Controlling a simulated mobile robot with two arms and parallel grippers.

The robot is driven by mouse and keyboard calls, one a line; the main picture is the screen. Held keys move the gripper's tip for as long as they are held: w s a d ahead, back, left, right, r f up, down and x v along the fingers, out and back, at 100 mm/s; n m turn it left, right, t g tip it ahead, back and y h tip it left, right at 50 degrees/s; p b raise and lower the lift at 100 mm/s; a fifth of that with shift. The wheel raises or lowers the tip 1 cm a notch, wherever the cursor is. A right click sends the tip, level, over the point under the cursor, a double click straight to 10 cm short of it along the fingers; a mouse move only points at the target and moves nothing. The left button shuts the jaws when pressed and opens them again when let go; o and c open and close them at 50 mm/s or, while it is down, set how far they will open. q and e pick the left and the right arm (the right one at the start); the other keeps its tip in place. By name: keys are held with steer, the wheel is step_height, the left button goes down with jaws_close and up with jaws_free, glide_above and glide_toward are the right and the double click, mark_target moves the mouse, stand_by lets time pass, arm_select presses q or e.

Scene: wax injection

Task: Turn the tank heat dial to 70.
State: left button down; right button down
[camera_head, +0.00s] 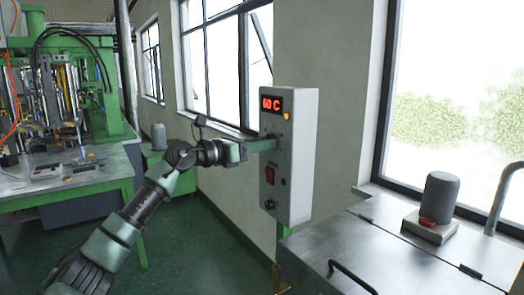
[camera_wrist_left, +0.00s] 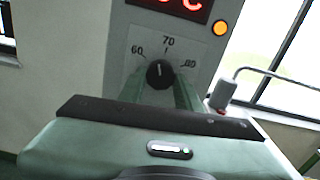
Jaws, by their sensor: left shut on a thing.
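The black heat dial (camera_wrist_left: 160,73) sits on the front of a grey control box (camera_head: 299,160), under the marks 60, 70 and 80. A pale line on the dial points roughly upward, near the 70 mark; its exact angle is hard to tell. The red display (camera_head: 271,104) above reads 60 C. My left gripper (camera_head: 272,145) reaches the box from the left and is shut on the dial, with one green finger on each side of it in the wrist view. In the head view the gripper hides the dial. My right gripper is not in view.
An orange lamp (camera_head: 287,116) is beside the display. A red switch (camera_head: 270,175) and a black knob (camera_head: 269,204) are lower on the box. A metal-topped cabinet (camera_head: 375,255) stands at right. A green machine bench (camera_head: 75,190) is at left.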

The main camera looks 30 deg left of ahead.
arm_select(q)
steer(key=m+b, duration=0.1)
steer(key=m, duration=0.3)
steer(key=shift+b, duration=0.35)
stand_by(0.4)
steer(key=c, duration=1)
jaws_free()
steer(key=shift+a, duration=0.1)
